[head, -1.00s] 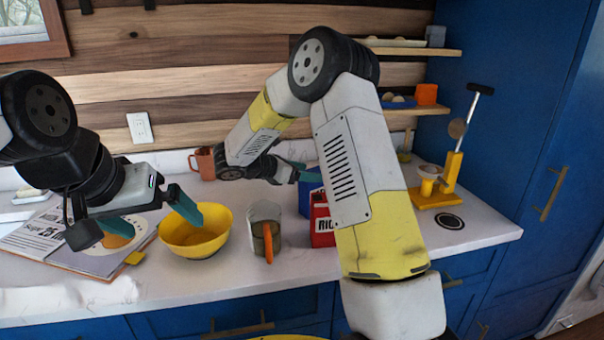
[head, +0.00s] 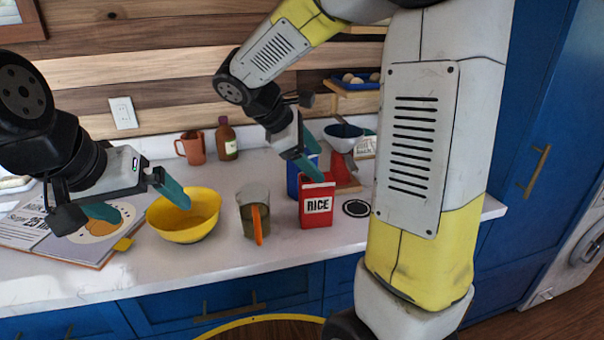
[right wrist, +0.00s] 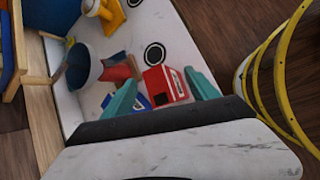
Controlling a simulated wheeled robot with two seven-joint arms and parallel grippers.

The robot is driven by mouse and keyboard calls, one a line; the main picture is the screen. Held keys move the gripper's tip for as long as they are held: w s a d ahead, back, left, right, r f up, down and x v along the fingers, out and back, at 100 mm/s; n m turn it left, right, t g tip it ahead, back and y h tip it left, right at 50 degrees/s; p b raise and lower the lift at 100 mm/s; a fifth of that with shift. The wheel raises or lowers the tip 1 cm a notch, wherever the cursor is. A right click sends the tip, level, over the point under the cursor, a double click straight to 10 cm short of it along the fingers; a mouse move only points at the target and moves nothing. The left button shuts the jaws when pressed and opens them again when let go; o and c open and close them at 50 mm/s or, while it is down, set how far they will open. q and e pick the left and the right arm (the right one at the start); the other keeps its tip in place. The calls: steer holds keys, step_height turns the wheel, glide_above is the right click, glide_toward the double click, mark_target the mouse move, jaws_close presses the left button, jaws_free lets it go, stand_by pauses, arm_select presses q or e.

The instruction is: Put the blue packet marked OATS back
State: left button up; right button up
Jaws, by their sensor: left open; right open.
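The blue packet (head: 293,180) stands on the counter behind and left of the red RICE packet (head: 317,202); its marking is hidden. In the right wrist view the blue packet (right wrist: 143,101) shows partly behind a teal finger, beside the red packet (right wrist: 160,84). My right gripper (head: 312,157) is open, its fingers pointing down just above the two packets. In the right wrist view its gripper (right wrist: 163,88) has both packets between or near the fingers; I cannot tell whether it touches them. My left gripper (head: 142,202) is open and empty, left of the yellow bowl.
A yellow bowl (head: 185,232) and a clear jug (head: 253,210) with an orange handle stand left of the packets. A mug (head: 191,148) and a bottle (head: 226,140) stand at the back. A dark-rimmed bowl (head: 343,136) is behind right. A round black mark (head: 356,208) lies right of the packets.

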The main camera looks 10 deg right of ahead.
steer(key=s+a+r+m+t+y, duration=0.1)
steer(key=s+m+t+y, duration=0.1)
steer(key=s+m+y, duration=0.2)
steer(key=s+a+r+m+t+y, duration=0.2)
steer(key=s+m+y, duration=0.3)
steer(key=s+m, duration=0.4)
steer(key=shift+s+m+y, duration=0.3)
steer(key=shift+s+m, duration=0.1)
steer(key=shift+s, duration=0.55)
